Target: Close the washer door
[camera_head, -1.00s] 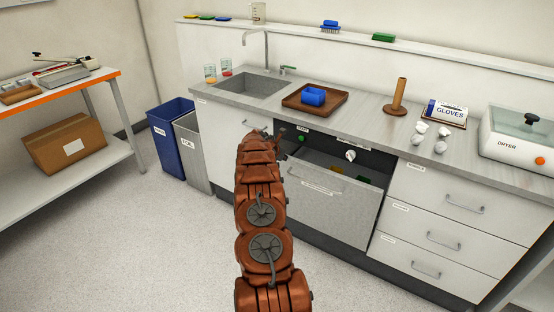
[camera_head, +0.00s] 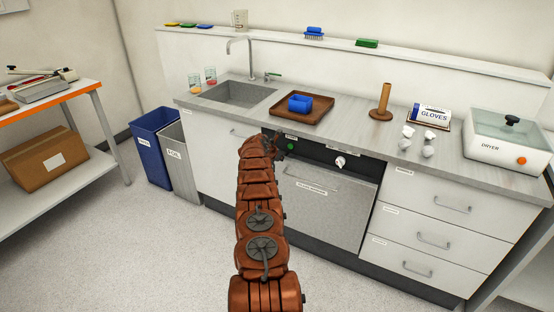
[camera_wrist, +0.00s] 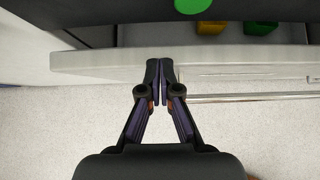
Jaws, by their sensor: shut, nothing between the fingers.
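The washer door (camera_head: 325,205) is a grey front panel with a bar handle, under the dark control strip (camera_head: 325,155). In the head view it stands nearly upright. In the wrist view the door's top edge (camera_wrist: 105,62) is apart from the strip, and a yellow item (camera_wrist: 211,28) and a green item (camera_wrist: 260,28) show in the gap. My gripper (camera_wrist: 166,66) is shut and empty, with its fingertips at the door's upper edge, left of the handle (camera_wrist: 250,97). I cannot tell whether they touch it. In the head view my arm partly hides the door's left side.
The counter above holds a brown tray (camera_head: 316,116) with a blue container (camera_head: 300,103), a wooden post (camera_head: 383,105) and a dryer (camera_head: 510,145). White drawers (camera_head: 440,210) flank the washer on the right. Blue (camera_head: 155,160) and grey bins stand left. Floor in front is clear.

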